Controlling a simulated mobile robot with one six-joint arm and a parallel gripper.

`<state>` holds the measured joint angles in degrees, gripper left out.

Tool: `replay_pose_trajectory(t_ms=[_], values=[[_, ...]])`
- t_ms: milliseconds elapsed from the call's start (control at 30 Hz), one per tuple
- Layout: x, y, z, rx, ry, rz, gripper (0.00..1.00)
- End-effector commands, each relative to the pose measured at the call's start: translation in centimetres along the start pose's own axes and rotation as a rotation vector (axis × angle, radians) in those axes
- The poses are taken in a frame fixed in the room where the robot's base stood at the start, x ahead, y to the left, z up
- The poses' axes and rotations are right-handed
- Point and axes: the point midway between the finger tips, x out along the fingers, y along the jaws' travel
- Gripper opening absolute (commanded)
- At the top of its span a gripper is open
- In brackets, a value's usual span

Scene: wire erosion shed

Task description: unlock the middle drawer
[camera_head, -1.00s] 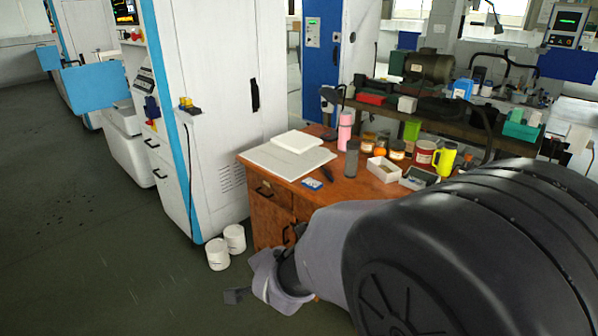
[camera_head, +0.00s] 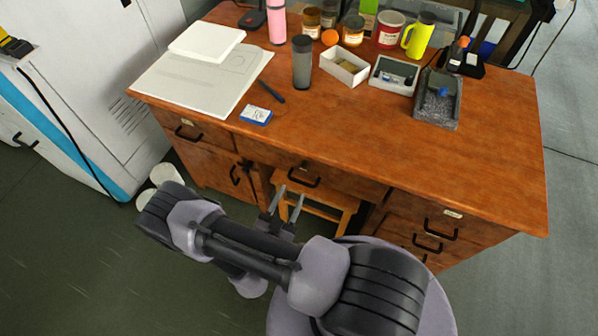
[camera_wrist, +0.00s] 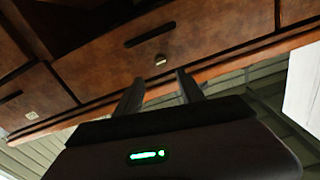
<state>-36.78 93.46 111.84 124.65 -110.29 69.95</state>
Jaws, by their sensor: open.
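The middle drawer (camera_head: 345,182) is the wide shallow front under the wooden desk top, shut, with a dark bar handle. In the wrist view, its front (camera_wrist: 215,32) spans the top middle, and the picture seems turned over. A small pale fitting (camera_wrist: 160,60), perhaps the lock, sits between the handle and the desk edge. I cannot make out a key in it. My gripper (camera_head: 290,191) is open and empty in front of the drawer, below its handle in the head view. In the wrist view, the fingertips (camera_wrist: 158,78) lie just below the fitting, apparently apart from it.
A left drawer (camera_head: 178,123) and right drawers (camera_head: 430,215) flank it. A wooden stool (camera_head: 325,207) stands under the desk. The desk top (camera_head: 330,115) bears a white board, bottles, a white box and a grey tray (camera_head: 438,100). White tubs (camera_head: 165,173) stand at the left.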

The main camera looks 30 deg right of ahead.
Motion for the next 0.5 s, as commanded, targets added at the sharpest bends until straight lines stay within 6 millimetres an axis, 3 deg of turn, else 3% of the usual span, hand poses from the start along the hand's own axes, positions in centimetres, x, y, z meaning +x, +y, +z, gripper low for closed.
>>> replay_pose_trajectory(t_ms=[100,200,300,500], values=[[3.7,0.3,0.4,0.001,0.000,0.009,0.46],[6.1,0.2,0.3,0.002,0.000,0.007,0.46],[7.7,0.1,0.2,0.002,-0.001,0.005,0.46],[8.9,0.0,0.1,0.000,-0.002,0.000,0.46]])
